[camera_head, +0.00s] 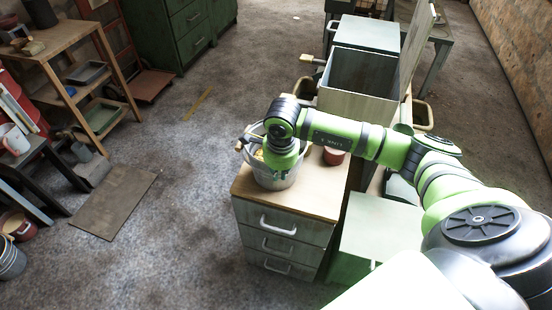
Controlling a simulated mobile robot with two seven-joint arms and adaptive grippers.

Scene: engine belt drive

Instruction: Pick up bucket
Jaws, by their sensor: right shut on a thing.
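The bucket (264,178), pale grey-white, stands on or just above the wooden top of a drawer cabinet near the middle of the head view. Something yellowish shows inside it. My right arm reaches in from the right, and its gripper (281,173) points down at the bucket. The right gripper is shut on the bucket; the fingertips and exact contact point are largely hidden by the wrist. I cannot tell whether the bucket is lifted clear of the top. My left gripper is not in view.
The drawer cabinet (282,227) has a red round container (333,156) on its top. An open grey box (361,100) stands behind. Wooden shelving (62,41) and a flat brown mat (113,201) are on the left. The floor between is mostly clear.

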